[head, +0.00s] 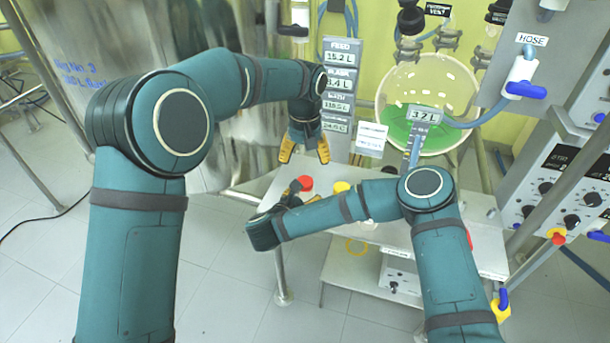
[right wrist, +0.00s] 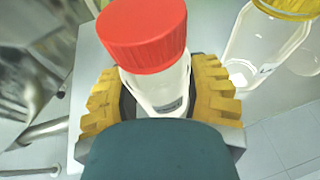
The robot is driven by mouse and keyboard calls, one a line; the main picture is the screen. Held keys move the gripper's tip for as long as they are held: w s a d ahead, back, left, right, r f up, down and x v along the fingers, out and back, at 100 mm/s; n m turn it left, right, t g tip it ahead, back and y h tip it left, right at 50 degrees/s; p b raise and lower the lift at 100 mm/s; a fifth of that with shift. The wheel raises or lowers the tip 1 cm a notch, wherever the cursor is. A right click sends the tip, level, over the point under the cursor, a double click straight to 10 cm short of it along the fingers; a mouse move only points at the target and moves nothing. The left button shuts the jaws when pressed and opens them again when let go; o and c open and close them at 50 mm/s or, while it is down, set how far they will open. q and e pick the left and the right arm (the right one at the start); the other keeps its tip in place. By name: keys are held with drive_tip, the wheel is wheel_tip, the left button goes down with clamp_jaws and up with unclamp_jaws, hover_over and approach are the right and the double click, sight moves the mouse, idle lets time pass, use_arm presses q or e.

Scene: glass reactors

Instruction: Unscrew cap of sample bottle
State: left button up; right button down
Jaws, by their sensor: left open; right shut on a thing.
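The sample bottle (right wrist: 165,92) is clear with a red cap (right wrist: 144,32) on top, seen in the right wrist view. The red cap also shows in the head view (head: 305,183). My right gripper (right wrist: 160,95) is shut on the bottle body below the cap, with its yellow fingers on both sides; in the head view it (head: 290,192) is partly hidden by my own arm. My left gripper (head: 304,147) is open and empty, pointing down above the red cap and apart from it.
A clear jar with a yellow lid (right wrist: 292,6) stands to the right of the bottle; its lid shows in the head view (head: 341,187). The grey table (head: 262,184) carries them. A glass vessel with green liquid (head: 400,131) and a label post (head: 338,105) stand behind.

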sight(305, 181)
use_arm(q)
drive_tip(key=m, duration=2.1)
drive_tip(key=shift+m, duration=0.4)
drive_tip(key=m, duration=0.8)
drive_tip(key=shift+m, duration=0.3)
drive_tip(key=shift+f, duration=4)
